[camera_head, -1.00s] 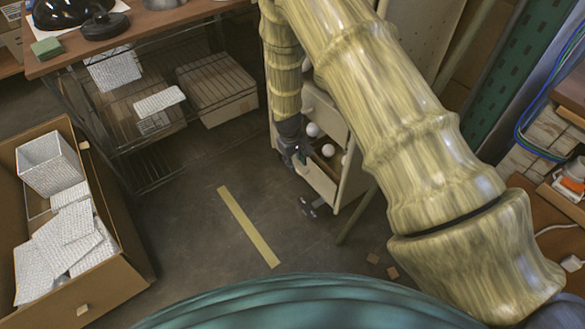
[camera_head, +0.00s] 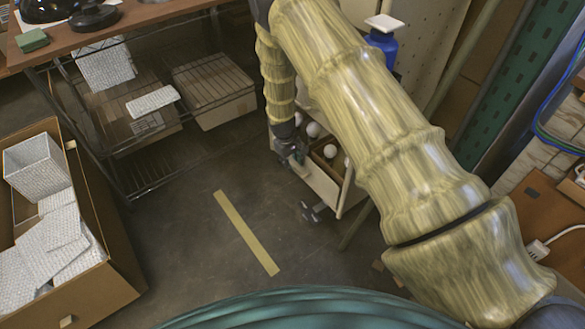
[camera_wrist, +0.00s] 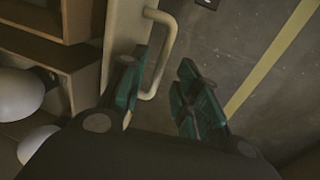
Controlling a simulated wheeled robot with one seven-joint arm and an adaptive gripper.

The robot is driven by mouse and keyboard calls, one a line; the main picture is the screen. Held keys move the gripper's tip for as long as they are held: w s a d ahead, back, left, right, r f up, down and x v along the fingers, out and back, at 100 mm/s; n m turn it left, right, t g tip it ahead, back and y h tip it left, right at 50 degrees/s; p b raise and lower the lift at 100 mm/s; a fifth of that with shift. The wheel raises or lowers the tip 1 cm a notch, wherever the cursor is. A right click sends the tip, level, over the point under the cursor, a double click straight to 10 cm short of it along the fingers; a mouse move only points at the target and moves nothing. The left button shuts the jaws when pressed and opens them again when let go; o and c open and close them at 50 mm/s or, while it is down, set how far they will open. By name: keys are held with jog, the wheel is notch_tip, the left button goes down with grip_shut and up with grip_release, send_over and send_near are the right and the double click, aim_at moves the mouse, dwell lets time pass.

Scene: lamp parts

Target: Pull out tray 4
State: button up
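The pulled-out tray (camera_head: 322,184) shows its pale front and white round bulbs (camera_head: 313,130) in the head view, low on a pale cabinet. I cannot read a tray number. In the wrist view, the tray's pale front edge (camera_wrist: 124,28) stands upright at left, with a pale bar handle (camera_wrist: 167,50) on it. My gripper (camera_wrist: 160,88) has its two green-padded fingers apart, with the lower part of the handle in the gap between them. No firm grip on it shows. In the head view my gripper (camera_head: 291,152) is small and dark beside the tray front.
A wire-shelf table (camera_head: 150,28) stands at upper left with boxes under it. An open cardboard box (camera_head: 120,262) of white packets is at lower left. A blue container (camera_head: 382,44) shows behind my arm. Floor around the yellow tape (camera_head: 245,232) is clear.

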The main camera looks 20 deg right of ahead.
jog(key=shift+w+d+f+b, duration=0.1)
jog(key=shift+f+b, duration=0.05)
jog(key=shift+f, duration=0.45)
jog(key=shift+d+f+b, duration=0.1)
jog(key=shift+f+b, duration=0.05)
jog(key=shift+f, duration=0.45)
grip_shut()
